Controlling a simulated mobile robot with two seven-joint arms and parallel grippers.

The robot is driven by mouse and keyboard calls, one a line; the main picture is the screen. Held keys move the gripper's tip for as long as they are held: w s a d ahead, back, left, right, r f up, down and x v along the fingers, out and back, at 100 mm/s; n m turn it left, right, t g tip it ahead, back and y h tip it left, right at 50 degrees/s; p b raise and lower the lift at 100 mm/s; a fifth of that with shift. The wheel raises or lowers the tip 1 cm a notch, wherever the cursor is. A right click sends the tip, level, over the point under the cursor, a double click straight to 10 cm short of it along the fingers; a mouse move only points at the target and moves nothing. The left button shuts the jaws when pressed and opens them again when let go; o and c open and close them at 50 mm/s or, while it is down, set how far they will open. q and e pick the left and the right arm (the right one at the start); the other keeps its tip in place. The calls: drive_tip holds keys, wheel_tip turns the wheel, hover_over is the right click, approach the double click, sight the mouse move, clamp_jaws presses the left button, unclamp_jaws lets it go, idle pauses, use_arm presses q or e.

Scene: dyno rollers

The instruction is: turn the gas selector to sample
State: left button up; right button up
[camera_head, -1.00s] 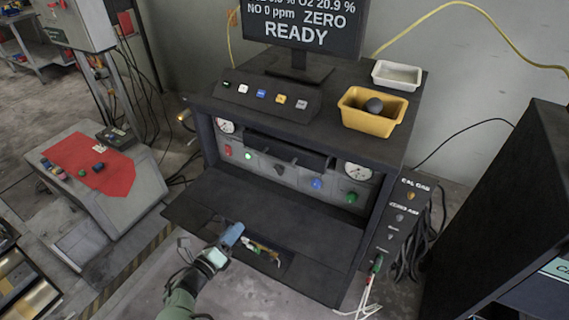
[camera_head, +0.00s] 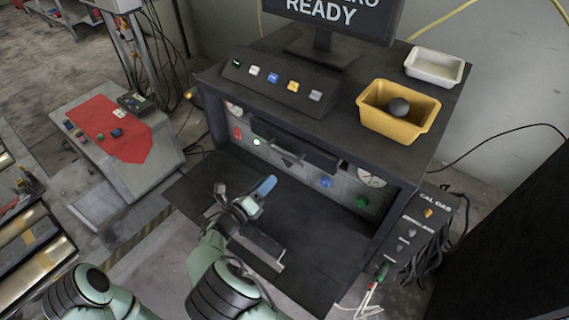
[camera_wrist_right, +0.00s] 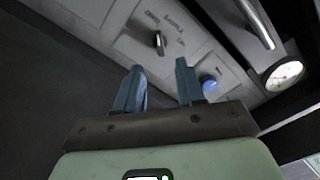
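In the head view the dark knob (camera_head: 287,161) sits mid-panel, partly hidden under the black handle bar. My right gripper (camera_head: 268,186) is above the dark shelf in front of the panel. In the right wrist view the blue fingers of my right gripper (camera_wrist_right: 161,76) are apart with nothing between them, short of the knob. My left gripper is out of view.
A blue knob (camera_head: 326,182), a green knob (camera_head: 361,201) and a round gauge (camera_head: 371,176) are to the selector's right. The black handle bar (camera_head: 295,148) juts out above it. A yellow bin (camera_head: 421,128) with a dark ball stands on top. The dark shelf (camera_head: 310,240) is largely clear.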

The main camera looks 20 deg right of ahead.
sight(285, 164)
drive_tip(key=x, duration=0.9)
drive_tip(key=shift+w+d+p, duration=0.15)
drive_tip(key=shift+w+p, duration=0.05)
drive_tip(key=shift+p, duration=0.2)
clamp_jaws()
